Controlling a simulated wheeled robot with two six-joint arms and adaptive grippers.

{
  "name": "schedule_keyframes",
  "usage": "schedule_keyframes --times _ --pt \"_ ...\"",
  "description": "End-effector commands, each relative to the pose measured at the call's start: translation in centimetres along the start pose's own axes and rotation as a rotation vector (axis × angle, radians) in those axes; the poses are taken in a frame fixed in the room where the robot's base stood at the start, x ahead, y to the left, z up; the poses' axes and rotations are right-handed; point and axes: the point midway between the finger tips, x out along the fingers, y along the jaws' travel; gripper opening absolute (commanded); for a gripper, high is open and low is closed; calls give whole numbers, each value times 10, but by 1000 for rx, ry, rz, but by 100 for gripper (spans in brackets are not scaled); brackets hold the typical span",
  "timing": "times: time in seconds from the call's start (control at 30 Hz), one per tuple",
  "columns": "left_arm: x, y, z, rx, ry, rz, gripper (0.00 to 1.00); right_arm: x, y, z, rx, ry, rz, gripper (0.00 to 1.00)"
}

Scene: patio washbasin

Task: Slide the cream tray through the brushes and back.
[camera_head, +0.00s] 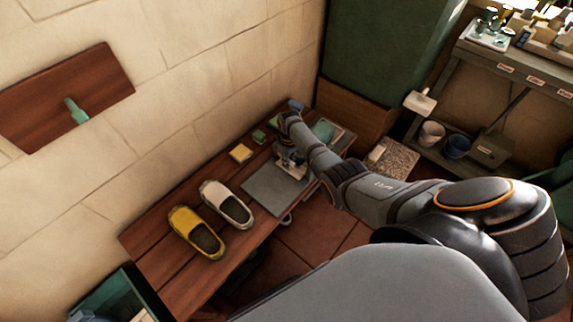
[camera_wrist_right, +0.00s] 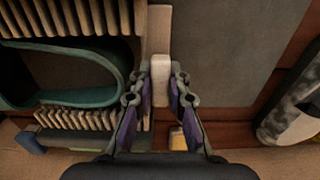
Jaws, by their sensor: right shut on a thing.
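In the right wrist view, a pale cream block (camera_wrist_right: 160,75), which looks like part of the cream tray, stands between the fingers of my right gripper (camera_wrist_right: 160,85). The fingers are shut on it. A light strip (camera_wrist_right: 158,25) runs on beyond it. Rows of beige brush bristles (camera_wrist_right: 65,16) lie to the left, with a shorter row (camera_wrist_right: 75,118) nearer me. A teal rounded rim (camera_wrist_right: 100,96) lies between these rows. In the head view, my right gripper (camera_head: 290,163) is over the bench by the grey slab, and my arm hides much of the brushes. My left gripper is out of view.
The wooden bench (camera_head: 165,270) carries a grey slab (camera_head: 270,195), a yellow shoe (camera_head: 184,222), a whitish shoe (camera_head: 217,193), a yellow sponge (camera_head: 241,152) and a green sponge (camera_head: 258,136). A stone wall (camera_head: 200,90) stands behind. Shelves with buckets (camera_head: 431,134) stand at right.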

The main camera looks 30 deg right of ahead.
Motion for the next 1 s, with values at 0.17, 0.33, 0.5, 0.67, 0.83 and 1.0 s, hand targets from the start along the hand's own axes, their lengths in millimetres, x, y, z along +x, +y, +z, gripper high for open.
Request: schedule_keyframes --times 0.17,0.33,0.5,0.67,0.83,1.0 --pt "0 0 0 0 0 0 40 -2 6 0 1 3 14 0" --pt "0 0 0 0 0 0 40 -3 7 0 1 3 16 26" --pt "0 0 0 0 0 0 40 -2 6 0 1 3 13 26" --pt "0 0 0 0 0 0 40 -2 5 0 1 2 11 26" --pt "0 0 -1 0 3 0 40 -2 4 0 0 2 9 26" --pt "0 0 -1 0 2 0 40 -19 4 -1 0 4 10 26"
